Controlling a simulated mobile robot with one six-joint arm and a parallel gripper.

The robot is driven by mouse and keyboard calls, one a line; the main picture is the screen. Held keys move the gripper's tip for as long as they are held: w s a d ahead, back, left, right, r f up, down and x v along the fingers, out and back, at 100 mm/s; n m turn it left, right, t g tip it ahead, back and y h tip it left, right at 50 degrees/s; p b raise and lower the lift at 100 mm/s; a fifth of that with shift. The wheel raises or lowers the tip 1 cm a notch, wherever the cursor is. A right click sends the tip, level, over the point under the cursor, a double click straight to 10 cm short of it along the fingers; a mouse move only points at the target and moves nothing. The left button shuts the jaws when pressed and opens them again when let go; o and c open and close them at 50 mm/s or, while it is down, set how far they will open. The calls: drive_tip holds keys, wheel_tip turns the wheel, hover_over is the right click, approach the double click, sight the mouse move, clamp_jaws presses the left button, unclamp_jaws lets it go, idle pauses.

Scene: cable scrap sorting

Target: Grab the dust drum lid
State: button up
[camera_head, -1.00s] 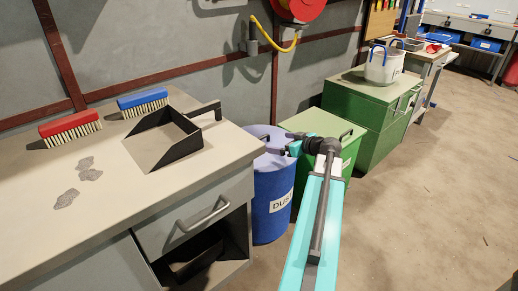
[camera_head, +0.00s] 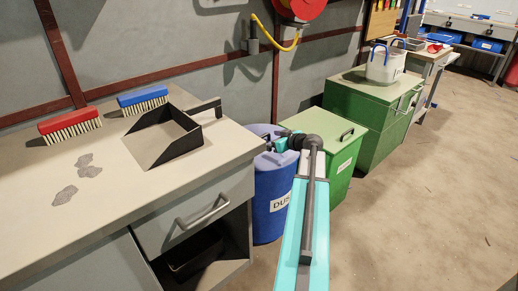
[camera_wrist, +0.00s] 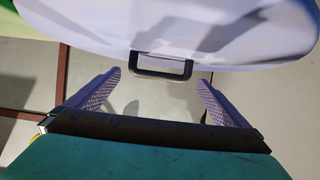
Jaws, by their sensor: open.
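The blue dust drum (camera_head: 271,205) stands on the floor between the workbench and a green bin, with its label partly hidden by my arm. Its lavender lid (camera_head: 262,130) is on top and partly covered by my gripper (camera_head: 272,147). In the wrist view the lid (camera_wrist: 215,35) fills the upper part, with a black bar handle (camera_wrist: 161,68) at its lower edge. My gripper (camera_wrist: 159,80) is open and empty. Its two fingers stand to either side of the handle, apart from it, with the handle roughly centred near the fingertips.
The workbench (camera_head: 110,205) at left holds a black-sided dustpan (camera_head: 190,140), a red brush (camera_head: 70,125), a blue brush (camera_head: 143,99) and grey scraps. A green bin (camera_head: 340,160) stands close right of the drum. The floor at right is clear.

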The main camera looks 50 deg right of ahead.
sight(262, 137)
drive_tip(key=shift+b+x, duration=0.6)
drive_tip(key=shift+x, duration=2)
drive_tip(key=shift+r, duration=0.15)
drive_tip(key=c, duration=1.5)
